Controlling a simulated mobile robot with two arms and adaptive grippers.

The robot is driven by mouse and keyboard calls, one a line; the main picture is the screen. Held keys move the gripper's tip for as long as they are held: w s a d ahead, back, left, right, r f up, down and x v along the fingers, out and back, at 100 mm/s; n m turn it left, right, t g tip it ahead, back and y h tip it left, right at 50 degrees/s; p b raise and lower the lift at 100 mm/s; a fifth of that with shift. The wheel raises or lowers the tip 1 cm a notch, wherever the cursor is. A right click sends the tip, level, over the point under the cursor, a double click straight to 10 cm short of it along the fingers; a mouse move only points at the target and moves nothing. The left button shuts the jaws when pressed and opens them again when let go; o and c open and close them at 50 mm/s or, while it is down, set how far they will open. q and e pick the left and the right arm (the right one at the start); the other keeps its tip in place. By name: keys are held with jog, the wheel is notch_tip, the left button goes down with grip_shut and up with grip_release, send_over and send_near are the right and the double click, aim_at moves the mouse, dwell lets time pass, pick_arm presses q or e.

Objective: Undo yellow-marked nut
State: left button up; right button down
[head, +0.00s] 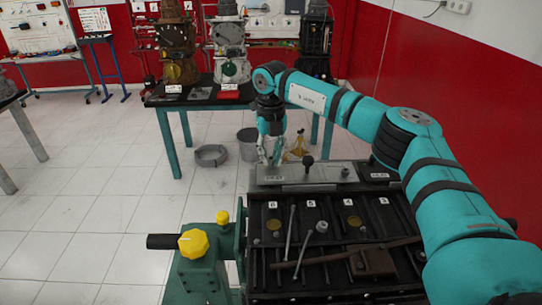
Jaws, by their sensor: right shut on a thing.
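The gripper is shut on a small part at that cover. The fingers hide most of this part, and I cannot tell whether it is the yellow-marked nut. No yellow mark shows clearly on a nut. A dark knob (308,160) stands on the cover just right of the gripper. My left gripper is not in view.
A green stand with a yellow knob (193,243) is at left. Behind are a bucket (247,145), a yellow object (297,148) and a table (200,97) with engines. Floor at left is clear.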

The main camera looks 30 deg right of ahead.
jog(key=n, duration=0.4)
jog(key=shift+n, duration=0.3)
jog(key=n, duration=0.3)
jog(key=shift+n+b, duration=0.3)
jog(key=n, duration=0.4)
jog(key=shift+n, duration=0.3)
jog(key=n, duration=0.3)
jog(key=shift+r+n, duration=0.1)
jog(key=shift+n, duration=0.2)
jog(key=n, duration=1.5)
